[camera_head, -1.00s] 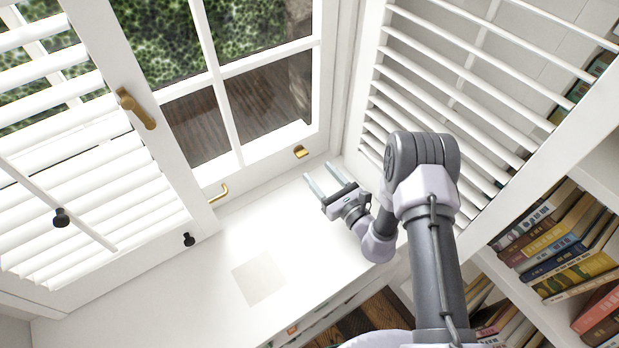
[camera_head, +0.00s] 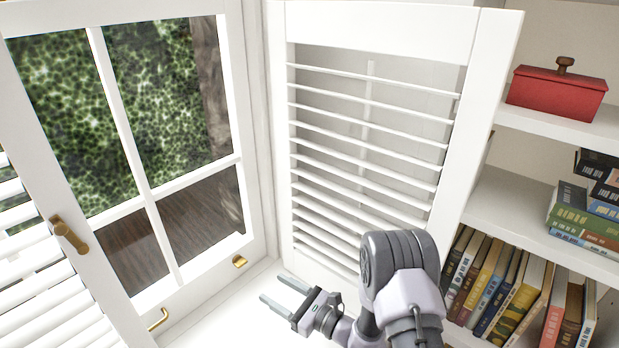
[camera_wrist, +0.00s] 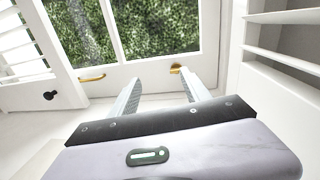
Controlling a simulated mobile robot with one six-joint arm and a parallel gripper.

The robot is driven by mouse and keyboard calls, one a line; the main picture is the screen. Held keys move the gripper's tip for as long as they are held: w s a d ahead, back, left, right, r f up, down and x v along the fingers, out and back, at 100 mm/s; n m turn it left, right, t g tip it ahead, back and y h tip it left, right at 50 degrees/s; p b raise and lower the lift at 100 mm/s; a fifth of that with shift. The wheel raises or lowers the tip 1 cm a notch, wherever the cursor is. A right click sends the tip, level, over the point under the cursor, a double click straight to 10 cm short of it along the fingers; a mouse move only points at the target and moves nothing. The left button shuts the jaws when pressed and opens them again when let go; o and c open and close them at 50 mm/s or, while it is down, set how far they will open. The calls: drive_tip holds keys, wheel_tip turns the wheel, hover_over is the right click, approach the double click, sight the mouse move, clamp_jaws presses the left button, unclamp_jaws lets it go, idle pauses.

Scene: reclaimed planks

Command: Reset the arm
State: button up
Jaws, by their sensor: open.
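My gripper (camera_head: 281,292) is open and empty in the head view, above the white window sill (camera_head: 222,318), with its fingers pointing left toward the window. In the wrist view my gripper (camera_wrist: 160,88) shows its two fingers spread apart, with nothing between them. The fingertips point toward the lower window frame. My arm comes in from the bottom of the head view, in front of the right shutter.
A white window (camera_head: 150,195) with brass handles stands at left. A louvred shutter (camera_head: 475,100) stands open behind my arm. Right of it, shelves hold several books (camera_head: 497,290) and a red lidded box (camera_head: 557,93). The visible sill around the gripper looks clear.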

drive_tip(key=s+a+r+n+g+y, duration=0.1)
drive_tip(key=s+r+n+g, duration=0.3)
drive_tip(key=r, duration=0.4)
drive_tip(key=s+a+r+n+g, duration=0.1)
drive_tip(key=s+r+n+g, duration=0.3)
drive_tip(key=r, duration=0.3)
drive_tip(key=s+d+r+n+g+h, duration=0.1)
drive_tip(key=s+d+r+n+h, duration=0.15)
drive_tip(key=s, duration=0.35)
drive_tip(key=s+d+r+n+g+h, duration=0.1)
drive_tip(key=s+d+r+n+h, duration=0.1)
drive_tip(key=s+r+n+h, duration=0.3)
drive_tip(key=s+d+r+n+t+h, duration=0.1)
drive_tip(key=s+d+t+h, duration=0.2)
drive_tip(key=d, duration=0.6)
drive_tip(key=s+d+r+n+t+h, duration=0.1)
drive_tip(key=s+d+n+t+h, duration=0.1)
drive_tip(key=d, duration=0.7)
drive_tip(key=s+t+h, duration=0.1)
drive_tip(key=s+h, duration=0.1)
drive_tip(key=s, duration=0.1)
drive_tip(key=shift+s+d, duration=0.2)
drive_tip(key=shift+s, duration=0.2)
drive_tip(key=shift+n, duration=0.25)
